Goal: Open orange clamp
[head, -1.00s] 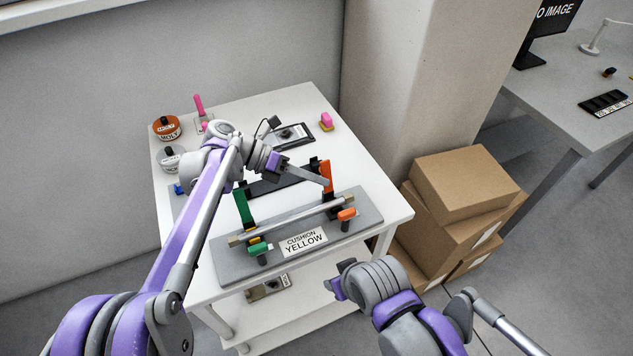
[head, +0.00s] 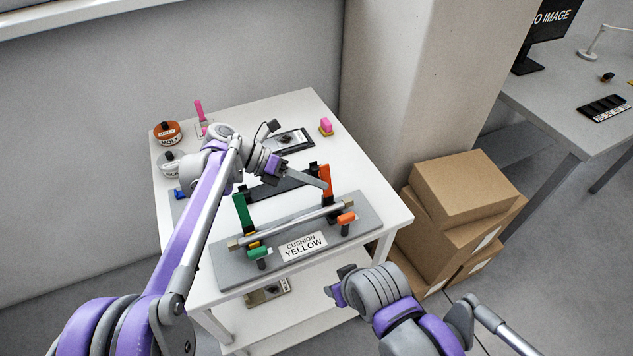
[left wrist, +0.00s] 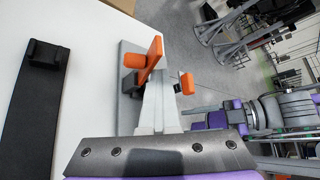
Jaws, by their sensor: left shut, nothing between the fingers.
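The orange clamp's upright lever (head: 325,178) stands at the right end of the grey fixture plate (head: 225,268). In the left wrist view the orange lever (left wrist: 152,56) rises just beyond my fingertips, with an orange knob (left wrist: 187,84) to its right. My left gripper (head: 324,185) is shut and empty, its fingertips at the lever; I cannot tell whether they touch it. A metal rod (head: 290,223) lies across the fixture. A green lever (head: 241,210) stands upright at its left end. My right gripper (head: 338,288) hangs low in front of the table, its fingers unclear.
The fixture bears a "CUSHION YELLOW" label (head: 303,246). Behind it are a black strip (head: 288,184), two round tubs (head: 167,132), and a pink-topped item (head: 326,126). Cardboard boxes (head: 465,190) stand right of the white table (head: 385,205). A pillar (head: 410,85) rises behind.

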